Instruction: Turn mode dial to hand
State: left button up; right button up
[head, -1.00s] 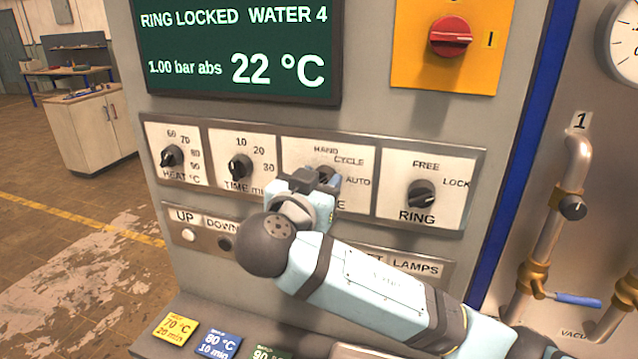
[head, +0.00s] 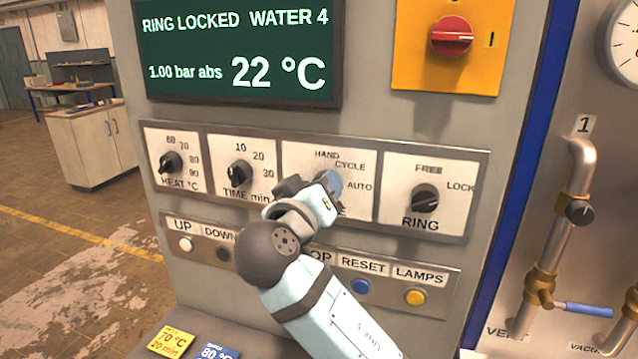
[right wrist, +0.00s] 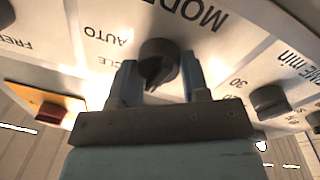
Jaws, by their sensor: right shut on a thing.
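The mode dial (right wrist: 158,58) is a dark round knob on the panel's third plate (head: 300,155), marked HAND, CYCLE and AUTO. My right gripper (right wrist: 160,78) has a blue finger on each side of the knob and is shut on it. In the head view my right gripper (head: 325,186) covers the dial. In the right wrist view the plate appears upside down; AUTO and CYCLE show left of the knob, and HAND is hidden. The mark the dial points to cannot be read clearly. My left gripper is not in view.
The heat dial (head: 171,163) and time dial (head: 239,172) are left of the gripper, the ring dial (head: 425,198) right. Below are several push buttons, including blue RESET (head: 362,287) and yellow LAMPS (head: 415,297). A red switch (head: 451,36) and screen (head: 236,50) are above.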

jog(key=shift+n, duration=0.6)
jog(key=shift+p, duration=0.35)
jog(key=o, duration=0.7)
jog(key=shift+o, duration=1.1)
